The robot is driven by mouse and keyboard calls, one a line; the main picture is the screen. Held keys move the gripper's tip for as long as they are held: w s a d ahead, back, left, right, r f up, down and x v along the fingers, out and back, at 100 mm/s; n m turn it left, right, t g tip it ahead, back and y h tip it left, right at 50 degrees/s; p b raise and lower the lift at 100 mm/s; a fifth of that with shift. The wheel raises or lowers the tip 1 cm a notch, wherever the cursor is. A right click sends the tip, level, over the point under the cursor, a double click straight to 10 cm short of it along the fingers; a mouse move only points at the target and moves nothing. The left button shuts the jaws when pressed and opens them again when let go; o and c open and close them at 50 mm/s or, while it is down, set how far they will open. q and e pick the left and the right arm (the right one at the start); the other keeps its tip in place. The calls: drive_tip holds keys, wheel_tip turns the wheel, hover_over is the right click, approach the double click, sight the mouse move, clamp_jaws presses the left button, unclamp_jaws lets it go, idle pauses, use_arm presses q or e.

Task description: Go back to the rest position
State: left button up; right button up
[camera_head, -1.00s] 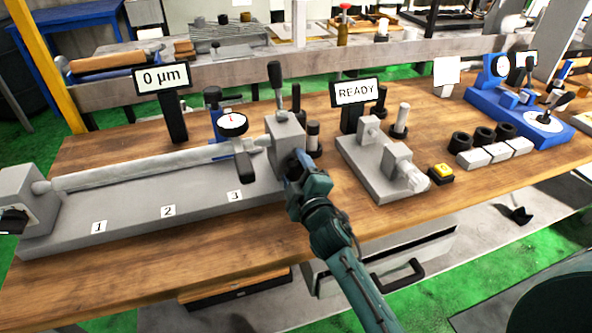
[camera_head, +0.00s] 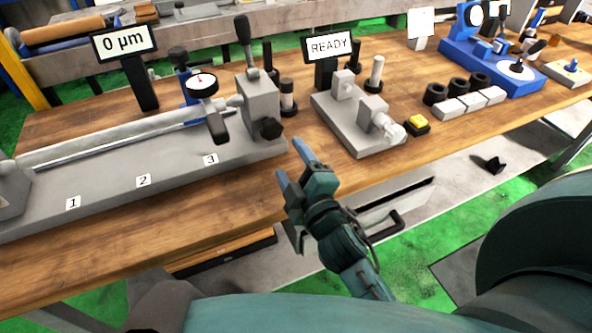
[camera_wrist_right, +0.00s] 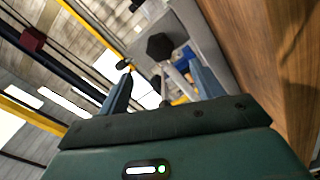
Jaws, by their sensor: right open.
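My right gripper (camera_head: 292,163) is open and empty in the head view. It is over the front part of the wooden table, just in front of the grey tailstock block (camera_head: 258,110) and apart from its dark knob (camera_head: 267,129). In the right wrist view my right gripper (camera_wrist_right: 160,85) shows two spread blue fingers with nothing between them; the dark knob (camera_wrist_right: 160,46) shows beyond them. A long grey shaft (camera_head: 110,133) lies along the machine bed (camera_head: 110,181), which has labels 1, 2 and 3. My left gripper is not in view.
A dial gauge (camera_head: 202,86) stands behind the bed. A small grey fixture (camera_head: 345,130), a yellow button (camera_head: 418,123) and a blue gauge stand (camera_head: 490,60) are to the right. Displays read "0 µm" (camera_head: 123,41) and "READY" (camera_head: 328,46). A drawer handle (camera_head: 385,226) is below the table edge.

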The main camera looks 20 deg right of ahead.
drive_tip(key=shift+s, duration=0.9)
use_arm(q)
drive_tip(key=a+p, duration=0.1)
drive_tip(key=p, duration=0.2)
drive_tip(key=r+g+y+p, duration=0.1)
drive_tip(key=p, duration=0.2)
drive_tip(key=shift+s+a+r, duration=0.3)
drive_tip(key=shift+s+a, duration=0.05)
use_arm(e)
drive_tip(key=s+a+f+m+g+y, duration=0.2)
drive_tip(key=s+f+m+g, duration=0.5)
drive_tip(key=s+f+m, duration=0.3)
drive_tip(key=s+f, duration=0.2)
drive_tip(key=s, duration=0.1)
drive_tip(key=shift+y, duration=0.4)
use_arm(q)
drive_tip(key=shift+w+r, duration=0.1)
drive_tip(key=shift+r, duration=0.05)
use_arm(e)
drive_tip(key=shift+a+r, duration=0.1)
